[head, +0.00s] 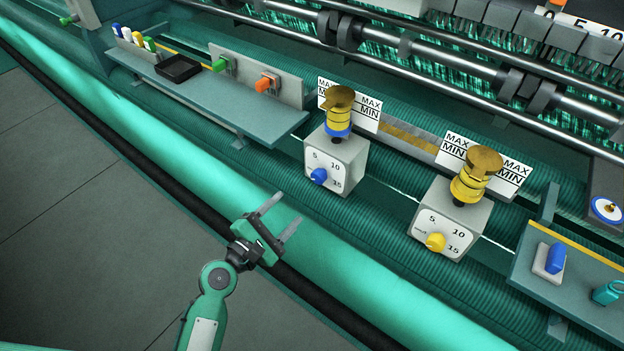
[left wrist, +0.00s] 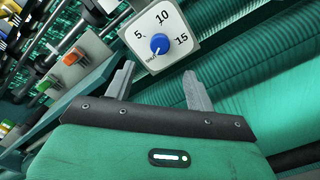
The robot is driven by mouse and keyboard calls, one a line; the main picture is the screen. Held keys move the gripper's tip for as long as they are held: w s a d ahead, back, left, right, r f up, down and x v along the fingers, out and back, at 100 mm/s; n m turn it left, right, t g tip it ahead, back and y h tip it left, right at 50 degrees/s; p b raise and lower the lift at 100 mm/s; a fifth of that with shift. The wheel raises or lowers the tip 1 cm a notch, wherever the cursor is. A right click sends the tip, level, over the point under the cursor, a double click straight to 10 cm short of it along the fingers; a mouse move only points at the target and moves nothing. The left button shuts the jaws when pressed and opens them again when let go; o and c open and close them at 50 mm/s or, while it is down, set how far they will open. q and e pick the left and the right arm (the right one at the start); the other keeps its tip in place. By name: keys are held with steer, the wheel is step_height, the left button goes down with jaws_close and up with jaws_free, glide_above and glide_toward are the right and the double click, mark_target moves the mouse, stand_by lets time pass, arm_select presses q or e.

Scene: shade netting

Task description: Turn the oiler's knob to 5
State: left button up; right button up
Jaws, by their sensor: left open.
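Two grey box oilers with yellow cups stand on the machine. The left oiler (head: 347,158) has a blue knob (head: 319,176) on a white dial marked 5, 10 and 15. The blue knob (left wrist: 160,44) also shows in the left wrist view, beyond the fingers; a small mark on it seems to face the tiny word at the dial's lower left, not 5. The right oiler (head: 470,200) has a yellow knob (head: 436,241) on a similar dial. My left gripper (head: 287,209) is open and empty, left of and below the blue knob, apart from it. My right gripper is not in view.
A shelf (head: 235,118) at the left holds a black tray (head: 178,69) and green and orange switches. A right shelf (head: 565,285) holds a blue block (head: 556,258). MAX/MIN plates stand behind the oilers. Space between my gripper and the left oiler looks clear.

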mark_target(316, 180)
arm_select(q)
steer(key=p+x, duration=0.2)
steer(key=x, duration=0.7)
steer(key=shift+w+d, duration=0.2)
steer(key=shift+w, duration=0.1)
steer(key=shift+w+d+p, duration=0.35)
steer(key=shift+w, duration=0.1)
steer(key=shift+c, duration=0.2)
steer(key=c, duration=0.9)
